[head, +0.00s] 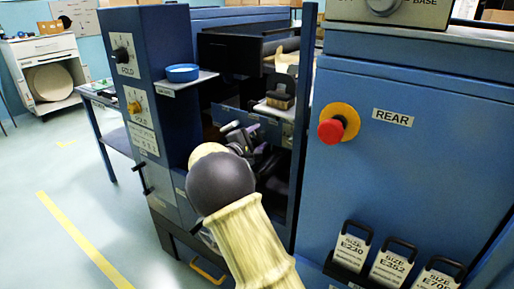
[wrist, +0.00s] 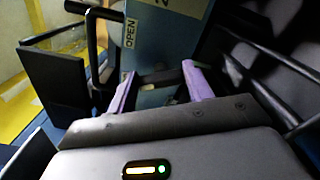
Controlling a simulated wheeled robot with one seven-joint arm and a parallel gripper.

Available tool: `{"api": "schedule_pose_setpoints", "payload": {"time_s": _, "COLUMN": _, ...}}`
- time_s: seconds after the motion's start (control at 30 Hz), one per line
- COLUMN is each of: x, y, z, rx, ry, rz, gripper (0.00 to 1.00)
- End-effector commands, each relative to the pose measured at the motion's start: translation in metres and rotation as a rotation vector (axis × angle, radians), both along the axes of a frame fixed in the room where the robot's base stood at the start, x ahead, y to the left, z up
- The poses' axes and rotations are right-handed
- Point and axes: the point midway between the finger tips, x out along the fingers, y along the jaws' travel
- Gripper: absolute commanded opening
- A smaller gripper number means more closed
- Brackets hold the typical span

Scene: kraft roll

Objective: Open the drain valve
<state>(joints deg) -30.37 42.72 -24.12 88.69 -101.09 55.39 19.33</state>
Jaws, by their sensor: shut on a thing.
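My gripper (wrist: 160,85) has two purple fingers, shut on a dark bar (wrist: 160,78) that spans between them. The bar lies in front of a blue panel (wrist: 150,58) marked OPEN; it looks like the valve's lever, but its ends are hidden by the fingers. In the head view my gripper (head: 243,137) reaches into the dark opening of the blue machine, left of the REAR panel. My own arm hides much of the area below it, and the valve cannot be made out there.
The blue REAR panel (head: 430,150) with a red knob (head: 331,131) stands close right of the arm. The left blue column (head: 135,90) carries FOLD dials. In the wrist view a black handle (wrist: 92,35) and a dark plate (wrist: 55,88) are at left, and dark rods (wrist: 275,55) at right.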

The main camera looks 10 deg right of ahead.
Motion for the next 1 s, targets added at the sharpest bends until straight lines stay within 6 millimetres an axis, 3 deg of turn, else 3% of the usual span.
{"api": "schedule_pose_setpoints", "payload": {"time_s": 0.03, "x": 0.0000, "y": 0.0014, "z": -0.0080, "rx": 0.022, "ry": -0.020, "rz": 0.003, "gripper": 0.28}}
{"api": "schedule_pose_setpoints", "payload": {"time_s": 0.4, "x": -0.0001, "y": 0.0018, "z": -0.0057, "rx": 0.131, "ry": -0.125, "rz": 0.004, "gripper": 0.28}}
{"api": "schedule_pose_setpoints", "payload": {"time_s": 0.9, "x": -0.0001, "y": 0.0017, "z": -0.0033, "rx": 0.146, "ry": -0.139, "rz": 0.003, "gripper": 0.28}}
{"api": "schedule_pose_setpoints", "payload": {"time_s": 0.93, "x": -0.0001, "y": 0.0017, "z": -0.0033, "rx": 0.146, "ry": -0.139, "rz": 0.003, "gripper": 0.57}}
{"api": "schedule_pose_setpoints", "payload": {"time_s": 1.0, "x": -0.0001, "y": 0.0015, "z": -0.0031, "rx": 0.145, "ry": -0.139, "rz": 0.004, "gripper": 0.70}}
